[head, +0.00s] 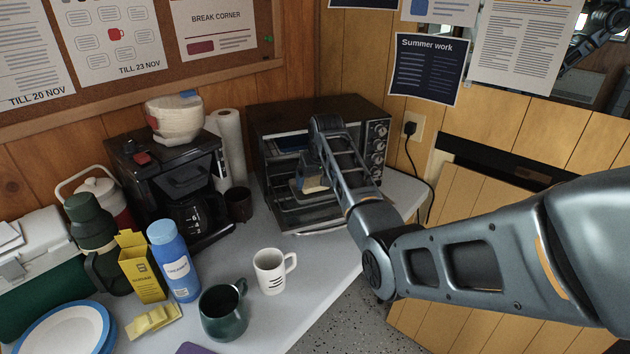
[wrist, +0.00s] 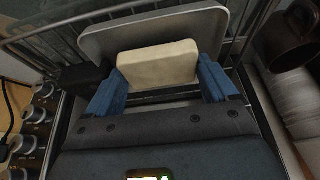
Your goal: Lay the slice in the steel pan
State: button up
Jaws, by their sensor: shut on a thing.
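The slice (wrist: 158,64) is a pale cream, thick piece with rounded edges. My gripper (wrist: 160,72), with blue fingers, is shut on it, one finger at each end. The steel pan (wrist: 98,40) is a grey tray with rounded corners, seen just beyond and under the slice in the wrist view. Whether the slice touches the pan I cannot tell. In the head view the slice (head: 313,185) shows as a small pale patch at the front of the toaster oven (head: 330,103), below my arm. The pan is mostly hidden there.
The oven door is down, and wire rack bars (wrist: 50,38) run beside the pan. Oven knobs (wrist: 36,115) are close on the left in the wrist view. A dark mug (head: 238,205), coffee maker (head: 170,180) and white mug (head: 272,270) stand left of the oven.

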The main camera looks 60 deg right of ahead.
jog(key=shift+f, duration=0.4)
jog(key=shift+f, duration=0.1)
jog(key=o, duration=0.8)
jog(key=v, duration=1.2)
jog(key=shift+s, duration=0.1)
